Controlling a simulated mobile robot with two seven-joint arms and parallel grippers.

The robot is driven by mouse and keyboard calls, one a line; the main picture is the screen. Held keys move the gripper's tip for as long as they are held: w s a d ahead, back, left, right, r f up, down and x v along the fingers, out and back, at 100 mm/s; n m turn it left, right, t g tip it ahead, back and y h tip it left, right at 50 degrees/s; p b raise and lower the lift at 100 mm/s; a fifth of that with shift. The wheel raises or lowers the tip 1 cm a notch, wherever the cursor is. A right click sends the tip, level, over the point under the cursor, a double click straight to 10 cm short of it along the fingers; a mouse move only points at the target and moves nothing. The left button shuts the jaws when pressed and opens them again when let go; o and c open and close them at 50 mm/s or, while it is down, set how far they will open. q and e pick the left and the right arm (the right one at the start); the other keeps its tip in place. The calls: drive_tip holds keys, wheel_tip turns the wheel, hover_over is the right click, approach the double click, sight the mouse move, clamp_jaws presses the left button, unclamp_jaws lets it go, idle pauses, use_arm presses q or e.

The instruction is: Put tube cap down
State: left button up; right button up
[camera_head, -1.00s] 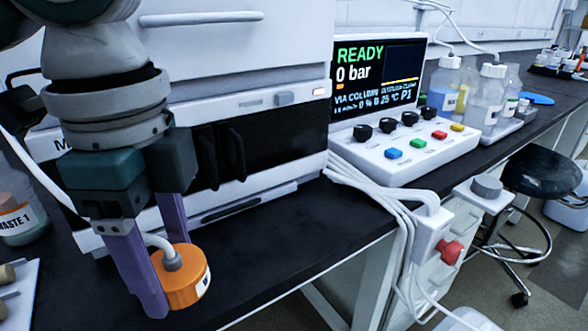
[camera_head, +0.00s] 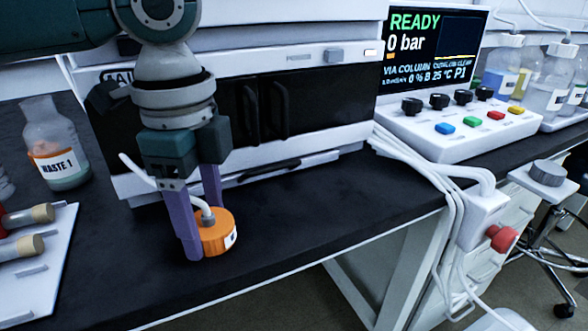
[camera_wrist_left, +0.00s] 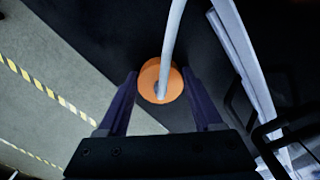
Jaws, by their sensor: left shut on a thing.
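The tube cap (camera_head: 217,236) is orange, with a white label on its side and a pale tube rising from its top. It is at the black bench top near the front edge; I cannot tell whether it touches the surface. My left gripper (camera_head: 203,238) points down with its purple fingers on either side of the cap, shut on it. In the left wrist view the orange cap (camera_wrist_left: 160,82) sits between the two fingertips, and the tube crosses over it. My right gripper does not show.
A white instrument with a dark front (camera_head: 310,98) stands right behind the gripper. The WASTE 1 bottle (camera_head: 57,150) and a white board with capped tubes (camera_head: 40,270) are at left. A control panel (camera_head: 450,128) and cables are at right. Bare bench lies right of the cap.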

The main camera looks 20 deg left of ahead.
use_arm(q)
drive_tip(key=o, duration=1.4)
